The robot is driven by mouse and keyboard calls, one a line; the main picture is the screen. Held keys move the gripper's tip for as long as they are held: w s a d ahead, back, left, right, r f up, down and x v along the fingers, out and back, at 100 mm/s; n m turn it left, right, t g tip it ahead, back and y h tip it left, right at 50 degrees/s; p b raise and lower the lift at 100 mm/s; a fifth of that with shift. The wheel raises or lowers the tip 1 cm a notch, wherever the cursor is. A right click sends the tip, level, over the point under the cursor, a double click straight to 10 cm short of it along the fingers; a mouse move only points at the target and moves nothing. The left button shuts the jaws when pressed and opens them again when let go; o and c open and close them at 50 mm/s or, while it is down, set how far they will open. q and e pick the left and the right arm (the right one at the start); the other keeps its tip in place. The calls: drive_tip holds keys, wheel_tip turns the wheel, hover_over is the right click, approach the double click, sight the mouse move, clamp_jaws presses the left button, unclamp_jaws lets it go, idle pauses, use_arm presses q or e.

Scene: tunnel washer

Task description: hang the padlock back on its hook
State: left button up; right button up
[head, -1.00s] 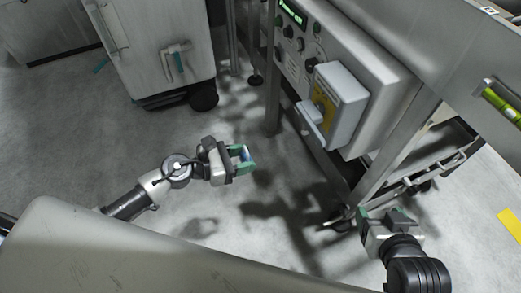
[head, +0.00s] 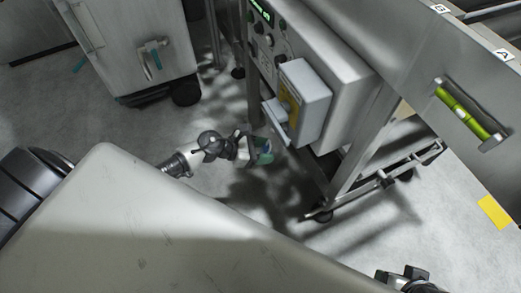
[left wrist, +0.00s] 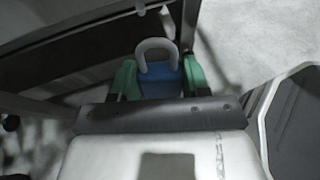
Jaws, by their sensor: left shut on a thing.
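My left gripper (head: 264,152) is shut on the padlock, low in front of the machine's control cabinet. In the left wrist view the padlock (left wrist: 160,80) has a blue body and a pale grey shackle standing up away from the gripper. The green fingers of the left gripper (left wrist: 160,82) lie on either side of the body. In the head view the padlock is mostly hidden by the fingers. My right gripper (head: 404,278) shows only in part at the bottom edge; its fingertips are not clear. I cannot make out the hook for certain.
A grey switch box (head: 308,88) with a yellow label and a handle sticks out from the control cabinet (head: 335,60), just above the left gripper. The machine's frame leg (head: 345,170) stands to the right. A wheeled cabinet (head: 135,45) is at the left. Open floor lies between.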

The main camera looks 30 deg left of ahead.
use_arm(q)
drive_tip(key=w+d+f+b, duration=0.1)
drive_tip(key=w+d, duration=0.4)
drive_tip(key=w, duration=0.2)
drive_tip(key=shift+d+f+b, duration=0.25)
drive_tip(key=shift+b, duration=0.1)
use_arm(e)
drive_tip(key=w+a+r+t+y, duration=0.1)
drive_tip(key=w+a+t, duration=0.1)
drive_tip(key=w+t, duration=0.2)
drive_tip(key=shift+w+r, duration=0.35)
drive_tip(key=shift+w, duration=0.6)
idle(0.3)
idle(0.5)
use_arm(q)
drive_tip(key=o, duration=1)
